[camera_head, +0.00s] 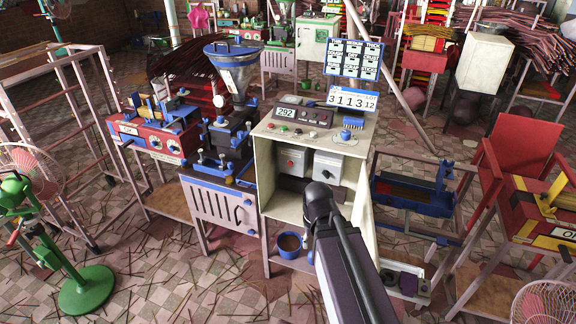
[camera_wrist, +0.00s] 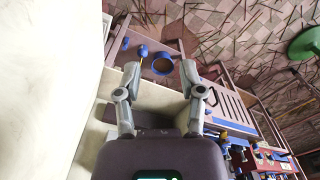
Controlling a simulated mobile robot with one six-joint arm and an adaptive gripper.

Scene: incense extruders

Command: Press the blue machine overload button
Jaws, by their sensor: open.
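The blue machine (camera_head: 222,203) stands mid-picture in the head view, with a blue hopper and a cream control cabinet (camera_head: 262,175) on its right. The cabinet's open front shows two switch boxes, a grey one (camera_head: 292,160) with a red button and a white one (camera_head: 328,167) with a small dark knob. I cannot read which button is the overload one. My arm reaches up to the cabinet front and its dark wrist covers part of the interior; the fingers are hidden there. In the wrist view my gripper (camera_wrist: 160,78) is open and empty, beside cream cabinet panels.
A blue bucket (camera_head: 289,245) stands below the cabinet and shows in the wrist view (camera_wrist: 163,65). A panel with small knobs (camera_head: 297,129) tops the cabinet. Sticks litter the floor.

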